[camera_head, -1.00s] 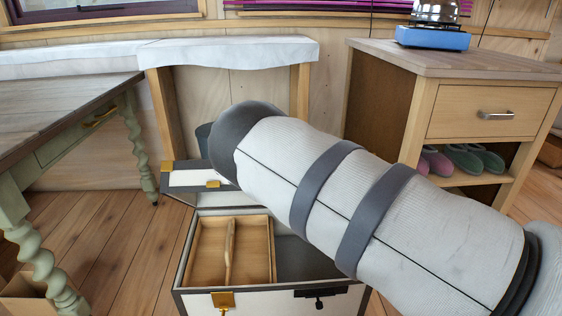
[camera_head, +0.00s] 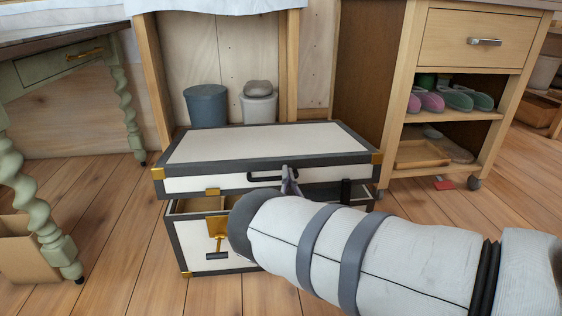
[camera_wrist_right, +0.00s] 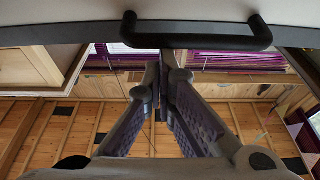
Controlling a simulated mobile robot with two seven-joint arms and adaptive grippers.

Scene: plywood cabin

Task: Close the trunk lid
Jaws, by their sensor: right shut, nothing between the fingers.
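The trunk (camera_head: 190,243) stands on the floor, white with dark edging and brass corners. Its lid (camera_head: 265,145) is lowered most of the way, with a dark gap between it and the body. A brass latch (camera_head: 218,228) hangs on the trunk's front. My right gripper (camera_head: 290,182) is shut and empty at the lid's front edge, by the dark handle (camera_head: 262,176). In the right wrist view my right gripper (camera_wrist_right: 162,62) points at the lid's edge, just below the handle (camera_wrist_right: 196,33). Whether it touches the lid is unclear. My left gripper is out of view.
A green table with twisted legs (camera_head: 128,115) stands at left, above a cardboard box (camera_head: 25,262). A wooden cabinet (camera_head: 450,45) with slippers stands at right. Two bins (camera_head: 206,106) (camera_head: 259,104) sit behind the trunk. Floor in front is free.

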